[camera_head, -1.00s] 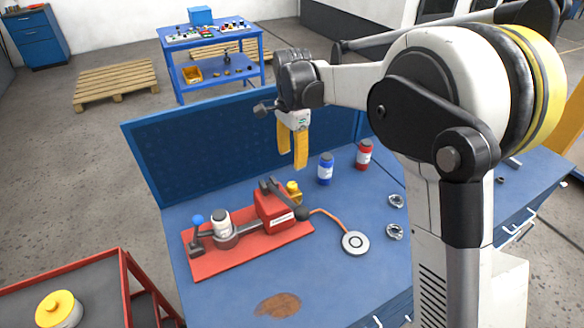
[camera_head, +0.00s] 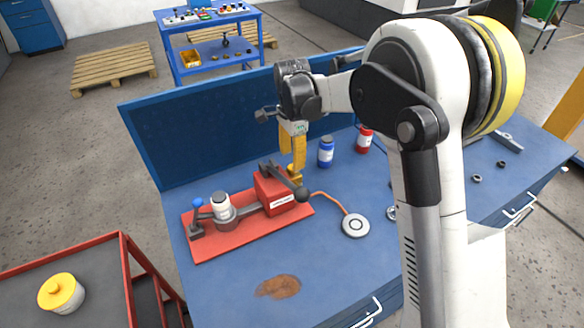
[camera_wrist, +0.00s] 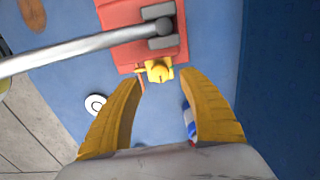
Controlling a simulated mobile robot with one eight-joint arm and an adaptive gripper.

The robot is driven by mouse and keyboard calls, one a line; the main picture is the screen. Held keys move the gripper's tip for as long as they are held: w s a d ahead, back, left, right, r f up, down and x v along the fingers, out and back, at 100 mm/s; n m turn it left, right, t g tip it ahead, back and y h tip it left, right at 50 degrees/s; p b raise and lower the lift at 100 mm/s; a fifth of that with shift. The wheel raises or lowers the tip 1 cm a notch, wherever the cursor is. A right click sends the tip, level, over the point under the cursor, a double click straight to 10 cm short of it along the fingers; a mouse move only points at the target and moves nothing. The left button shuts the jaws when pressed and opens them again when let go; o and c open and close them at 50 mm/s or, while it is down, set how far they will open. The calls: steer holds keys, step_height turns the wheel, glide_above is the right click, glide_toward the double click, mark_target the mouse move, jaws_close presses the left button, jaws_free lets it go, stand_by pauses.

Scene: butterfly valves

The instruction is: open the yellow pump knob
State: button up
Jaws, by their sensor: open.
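The yellow pump knob (camera_wrist: 159,71) shows in the wrist view at the edge of the red pump unit, between and beyond my fingertips. In the head view the knob (camera_head: 295,181) is mostly hidden behind my gripper's fingers, at the back right of the red pump box (camera_head: 278,195). My gripper (camera_head: 299,172) points down above the knob with yellow fingers. In the wrist view my gripper (camera_wrist: 160,80) is open, with one finger on each side of the knob and a gap to it. I cannot tell how high the fingertips are above it.
A black-ended lever (camera_head: 300,192) crosses the pump box close to my fingers. A blue can (camera_head: 326,152) and a red can (camera_head: 364,140) stand to the right. A blue back panel (camera_head: 230,130) rises behind. A round white disc (camera_head: 355,226) lies on the bench.

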mark_target(292, 169)
step_height(292, 169, down, 4)
steer(key=shift+f+b, duration=0.1)
steer(key=shift+b, duration=0.25)
jaws_close()
steer(key=shift+n, duration=0.7)
jaws_free()
